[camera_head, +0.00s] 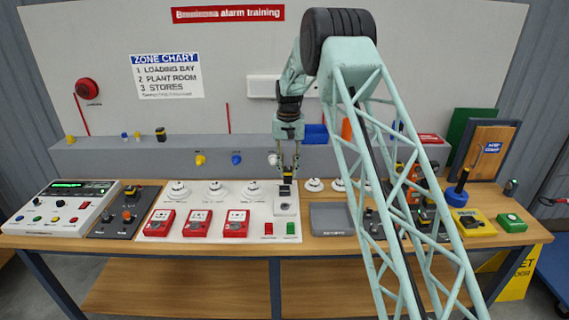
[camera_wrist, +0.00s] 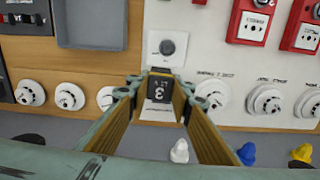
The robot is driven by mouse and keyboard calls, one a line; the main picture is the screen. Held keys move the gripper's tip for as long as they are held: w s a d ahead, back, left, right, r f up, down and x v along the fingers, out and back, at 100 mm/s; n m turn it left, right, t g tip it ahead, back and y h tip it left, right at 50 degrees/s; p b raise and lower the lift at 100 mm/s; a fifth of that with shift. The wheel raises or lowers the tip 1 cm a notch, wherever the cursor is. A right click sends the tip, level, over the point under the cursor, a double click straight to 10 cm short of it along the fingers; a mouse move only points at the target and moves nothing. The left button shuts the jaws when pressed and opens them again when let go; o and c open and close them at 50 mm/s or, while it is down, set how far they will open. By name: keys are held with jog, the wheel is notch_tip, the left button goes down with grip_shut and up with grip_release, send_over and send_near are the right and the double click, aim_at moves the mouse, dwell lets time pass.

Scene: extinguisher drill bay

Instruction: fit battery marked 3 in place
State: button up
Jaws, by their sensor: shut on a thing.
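My gripper (camera_head: 288,178) is shut on the battery marked 3 (camera_wrist: 158,92), a small dark block with a white label. The 3 reads upside down in the wrist view, where the gripper (camera_wrist: 158,100) has the block between its two fingertips. In the head view the battery (camera_head: 287,180) hangs upright below the fingers, over the white panel (camera_head: 262,225). A white square unit with a round dark spot (camera_head: 286,206) lies just in front of it; this unit also shows in the wrist view (camera_wrist: 167,47). I cannot tell whether the battery touches anything below.
White round detectors (camera_head: 252,188) stand in a row beside the gripper. Red call points (camera_head: 236,222) are at the panel's front left. A grey tray (camera_head: 332,218) is to the right. Small coloured items (camera_head: 236,159) line the raised ledge behind.

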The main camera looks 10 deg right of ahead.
jog(key=w+f+p, duration=0.3)
jog(key=w+p, duration=0.2)
jog(key=w, duration=0.3)
jog(key=shift+f+n, duration=0.15)
jog(key=shift+n, duration=0.15)
jog(key=shift+f, duration=0.25)
jog(key=shift+f+b, duration=0.4)
jog(key=shift+f, duration=1.95)
jog(key=shift+s+b, duration=0.1)
jog(key=shift+b, duration=0.4)
dwell(1.6)
jog(key=shift+f+b, duration=0.4)
jog(key=shift+f, duration=0.5)
dwell(1.3)
